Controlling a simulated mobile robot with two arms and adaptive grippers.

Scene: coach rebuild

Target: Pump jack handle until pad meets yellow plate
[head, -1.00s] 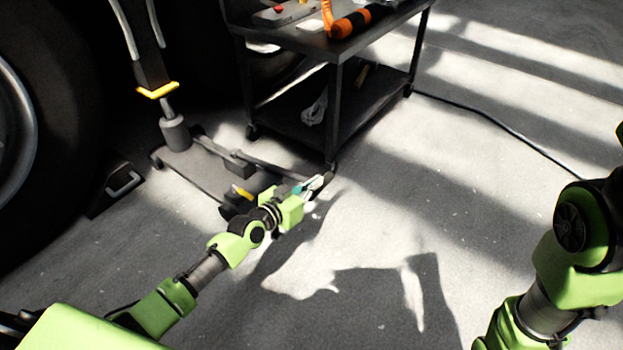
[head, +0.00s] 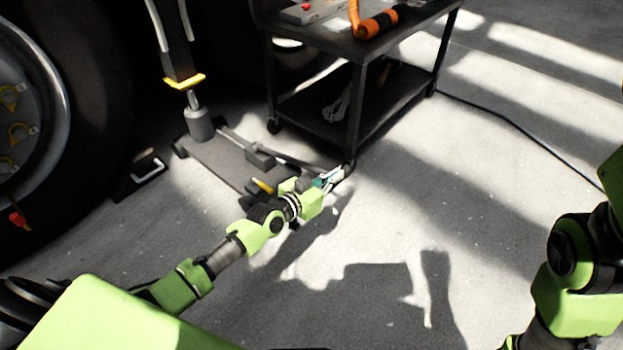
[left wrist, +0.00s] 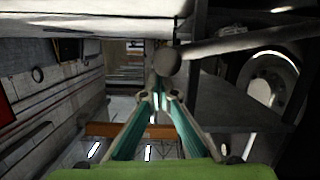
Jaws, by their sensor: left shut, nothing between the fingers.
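The jack's grey cylinder (head: 199,124) stands on a dark base on the floor. Its thin ram rises to just below the yellow plate (head: 184,81); I cannot tell whether its pad touches. The dark jack handle (head: 300,162) runs low from the base to the right. In the left wrist view, its rod (left wrist: 240,41) ends in a rounded tip just beyond my fingertips. My left gripper (head: 336,178) is shut and empty beside the handle's end; contact is unclear. It also fills the lower middle of the left wrist view (left wrist: 158,92). My right gripper is out of view.
A dark wheeled cart (head: 352,115) stands close behind the handle. A large tyre (head: 90,120) is at left, with a black wheel chock (head: 138,178) beside it. A cable (head: 510,125) lies at right. The floor in front is open.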

